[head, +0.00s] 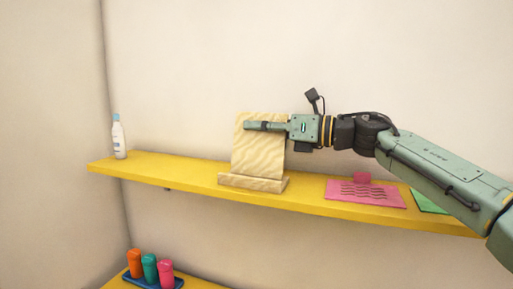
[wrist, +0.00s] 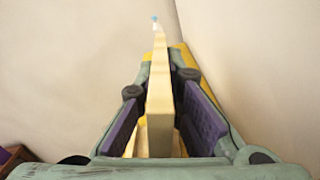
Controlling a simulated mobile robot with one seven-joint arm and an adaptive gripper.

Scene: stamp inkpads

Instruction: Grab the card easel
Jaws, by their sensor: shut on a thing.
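The card easel (head: 258,158) is a pale wooden panel with a ledge along its foot. It stands on the yellow shelf (head: 310,200) in the head view, leaning back slightly. My gripper (head: 258,126) reaches in from the right across the upper part of the panel. In the wrist view the easel's panel (wrist: 160,100) shows edge-on between the purple pads of my gripper (wrist: 160,95), which is shut on it. The finger behind the panel is hidden in the head view.
A white bottle with a blue cap (head: 119,138) stands at the shelf's left end. A pink sheet (head: 366,193), a small pink object (head: 363,177) and a green sheet (head: 428,201) lie to the right. Orange, teal and pink containers (head: 150,268) stand lower left.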

